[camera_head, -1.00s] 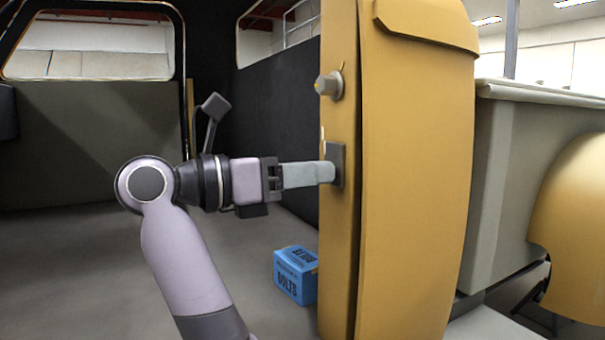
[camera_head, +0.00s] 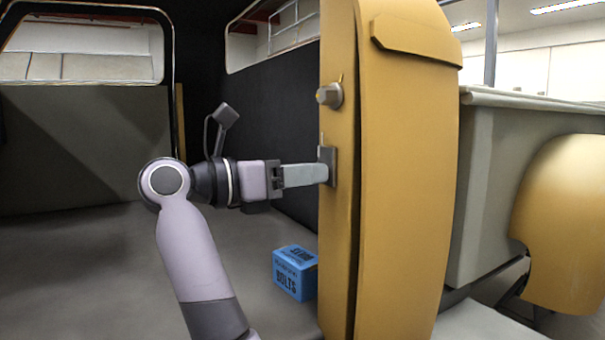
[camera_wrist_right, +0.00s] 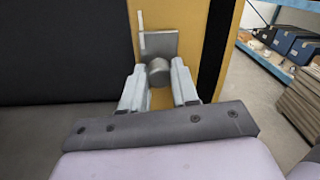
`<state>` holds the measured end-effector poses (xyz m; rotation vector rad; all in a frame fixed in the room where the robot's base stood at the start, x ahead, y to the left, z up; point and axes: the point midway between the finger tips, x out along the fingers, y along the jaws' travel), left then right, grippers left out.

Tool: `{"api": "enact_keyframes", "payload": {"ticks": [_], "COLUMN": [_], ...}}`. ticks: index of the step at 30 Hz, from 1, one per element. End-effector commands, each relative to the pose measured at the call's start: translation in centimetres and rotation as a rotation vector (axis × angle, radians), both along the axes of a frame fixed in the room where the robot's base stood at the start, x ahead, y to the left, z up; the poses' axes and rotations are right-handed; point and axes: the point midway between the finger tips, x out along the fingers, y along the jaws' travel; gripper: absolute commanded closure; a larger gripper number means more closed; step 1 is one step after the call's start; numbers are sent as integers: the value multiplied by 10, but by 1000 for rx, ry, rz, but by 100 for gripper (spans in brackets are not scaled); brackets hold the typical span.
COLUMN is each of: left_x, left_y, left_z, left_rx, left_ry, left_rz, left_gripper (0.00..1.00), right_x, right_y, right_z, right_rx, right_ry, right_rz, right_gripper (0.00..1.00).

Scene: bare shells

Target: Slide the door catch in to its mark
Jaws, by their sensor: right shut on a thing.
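The door catch has a grey plate (camera_head: 331,157) on the narrow edge face of the yellow door (camera_head: 410,190). My right gripper (camera_head: 322,174) reaches it from the left, its fingers level. In the right wrist view the catch's round grey knob (camera_wrist_right: 158,72) sits between the two pale fingers of my right gripper (camera_wrist_right: 160,77), in front of its square plate (camera_wrist_right: 162,44). A thin pale upright strip (camera_wrist_right: 142,30) shows at the plate's left side; I cannot tell whether it is the mark. My left gripper is out of view.
A second grey knob (camera_head: 329,95) sticks out of the door edge above the catch. A blue bolts box (camera_head: 295,272) lies on the floor beside the door. A dark wall (camera_head: 275,120) stands behind. The floor at left is clear.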

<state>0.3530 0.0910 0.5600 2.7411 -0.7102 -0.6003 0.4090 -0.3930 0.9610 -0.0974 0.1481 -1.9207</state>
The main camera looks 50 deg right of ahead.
Motion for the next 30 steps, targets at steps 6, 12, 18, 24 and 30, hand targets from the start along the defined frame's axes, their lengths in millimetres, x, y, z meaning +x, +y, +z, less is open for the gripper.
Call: {"api": "enact_keyframes", "payload": {"ticks": [6,12,18,24,30], "left_x": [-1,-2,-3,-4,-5], "left_y": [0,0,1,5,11], "left_z": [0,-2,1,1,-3], "left_rx": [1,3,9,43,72], "left_ry": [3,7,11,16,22], "left_rz": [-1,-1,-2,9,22], "left_gripper": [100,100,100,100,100], "right_x": [4,3,9,20,27], "right_y": [-1,0,16,47,65], "right_z": [2,1,3,4,2], "right_rx": [-6,-3,-2,-3,-4], "right_ry": [8,7,10,9,8], "right_rz": [13,11,14,15,13], "right_gripper": [45,45,45,45,45]}}
